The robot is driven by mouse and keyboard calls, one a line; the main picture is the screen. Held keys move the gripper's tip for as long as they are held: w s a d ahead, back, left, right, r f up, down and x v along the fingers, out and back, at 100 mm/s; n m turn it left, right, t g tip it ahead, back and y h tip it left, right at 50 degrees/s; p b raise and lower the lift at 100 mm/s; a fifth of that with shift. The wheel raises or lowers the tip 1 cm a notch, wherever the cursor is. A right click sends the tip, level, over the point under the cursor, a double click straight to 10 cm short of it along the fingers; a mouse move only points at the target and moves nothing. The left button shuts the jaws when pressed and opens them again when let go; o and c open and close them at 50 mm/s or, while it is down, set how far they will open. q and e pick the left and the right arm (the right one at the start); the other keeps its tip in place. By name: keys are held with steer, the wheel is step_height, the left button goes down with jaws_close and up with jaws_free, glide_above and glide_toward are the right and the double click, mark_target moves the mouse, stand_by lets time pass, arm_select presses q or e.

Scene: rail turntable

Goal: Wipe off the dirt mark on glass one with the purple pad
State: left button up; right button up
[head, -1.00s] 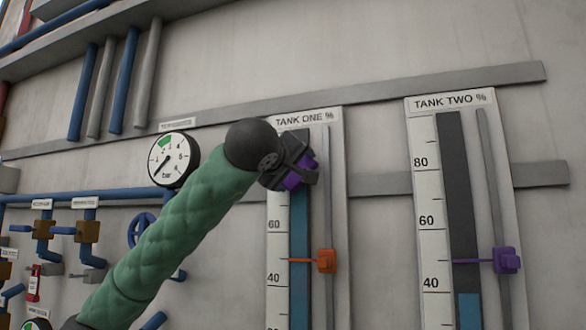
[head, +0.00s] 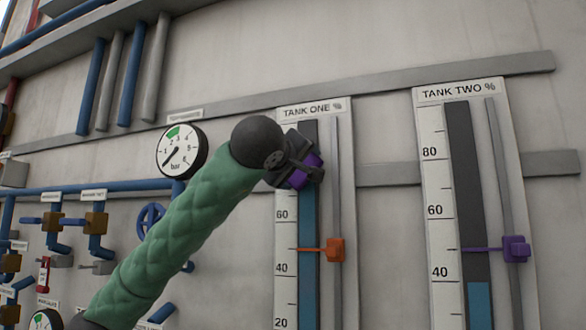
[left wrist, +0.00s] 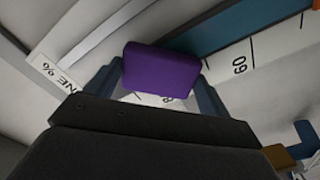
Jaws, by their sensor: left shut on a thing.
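My left gripper (head: 310,168) is in front of the upper part of the Tank One gauge (head: 286,265) in the head view. It is shut on the purple pad (head: 301,178). In the left wrist view the purple pad (left wrist: 161,70) sits between the two fingers, in front of the gauge's white scale and blue column. I cannot tell whether the pad touches the glass. The blue glass column (head: 307,235) shows below the gripper; its upper part is partly hidden by the gripper. I see no clear dirt mark on it. My right gripper is not in view.
An orange pointer (head: 335,250) sits on a rail at the right of the Tank One column. The Tank Two gauge (head: 437,180) with a purple pointer (head: 516,249) stands to the right. A round dial (head: 181,150) and blue pipes are at the left.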

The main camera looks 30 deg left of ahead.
arm_select(q)
steer(key=r+p, duration=0.2)
steer(key=r, duration=0.1)
steer(key=r+p, duration=0.1)
steer(key=shift+w+d+r, duration=0.1)
steer(key=shift+d+r, duration=0.25)
stand_by(0.4)
steer(key=b+v, duration=0.1)
steer(key=v, duration=0.5)
stand_by(0.4)
steer(key=v, duration=0.3)
steer(key=shift+r, duration=0.1)
stand_by(0.5)
